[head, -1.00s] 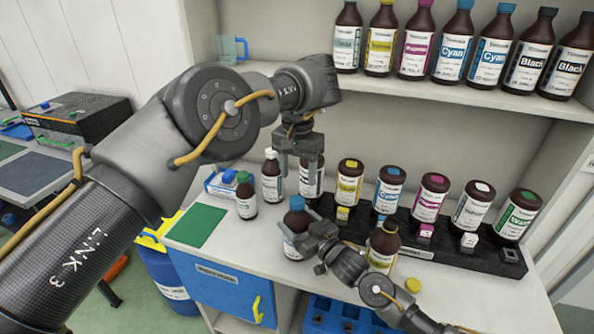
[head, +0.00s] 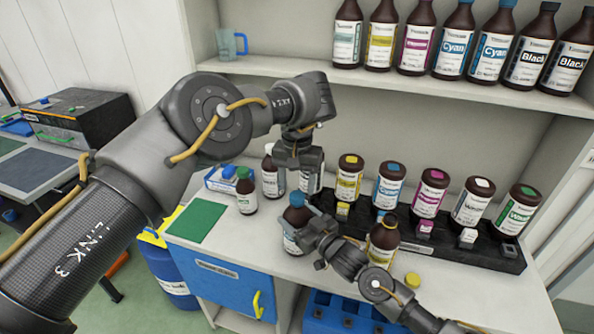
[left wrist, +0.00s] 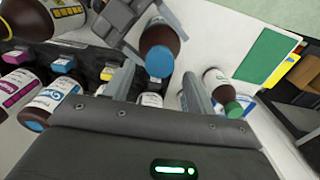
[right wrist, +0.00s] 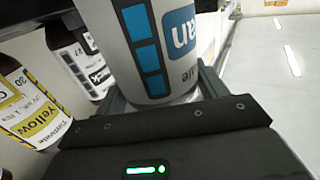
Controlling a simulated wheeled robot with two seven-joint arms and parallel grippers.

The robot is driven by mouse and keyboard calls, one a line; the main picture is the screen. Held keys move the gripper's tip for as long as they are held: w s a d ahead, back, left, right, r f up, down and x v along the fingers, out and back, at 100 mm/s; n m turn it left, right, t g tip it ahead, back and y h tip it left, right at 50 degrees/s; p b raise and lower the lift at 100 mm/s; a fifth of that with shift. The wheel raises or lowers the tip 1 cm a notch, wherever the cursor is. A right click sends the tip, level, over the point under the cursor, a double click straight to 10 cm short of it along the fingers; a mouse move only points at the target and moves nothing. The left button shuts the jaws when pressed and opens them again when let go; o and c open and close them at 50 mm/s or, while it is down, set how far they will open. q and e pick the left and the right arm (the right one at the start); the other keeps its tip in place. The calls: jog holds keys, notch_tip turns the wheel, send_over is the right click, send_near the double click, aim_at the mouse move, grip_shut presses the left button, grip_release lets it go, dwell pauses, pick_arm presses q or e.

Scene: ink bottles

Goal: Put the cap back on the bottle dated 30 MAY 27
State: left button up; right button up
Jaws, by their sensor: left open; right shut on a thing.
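A brown bottle with a yellow label (head: 383,245) stands at the front of the counter; its top looks uncapped, and I cannot read its date. A loose yellow cap (head: 413,282) lies on the counter just right of it. My right gripper (head: 312,240) is shut on a blue-capped cyan bottle (head: 292,228), whose label fills the right wrist view (right wrist: 158,45). My left gripper (head: 298,165) is open and empty above and behind that bottle. The blue cap shows beyond its fingers in the left wrist view (left wrist: 160,62).
A black rack (head: 470,250) holds several capped bottles and small blocks at the back right. A green-capped bottle (head: 246,192) and a white-capped bottle (head: 272,172) stand left of my left gripper. A green mat (head: 196,221) lies at the left, clear. Shelf bottles stand above.

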aim_at(297, 195)
pick_arm(q)
jog(key=shift+f, duration=1.55)
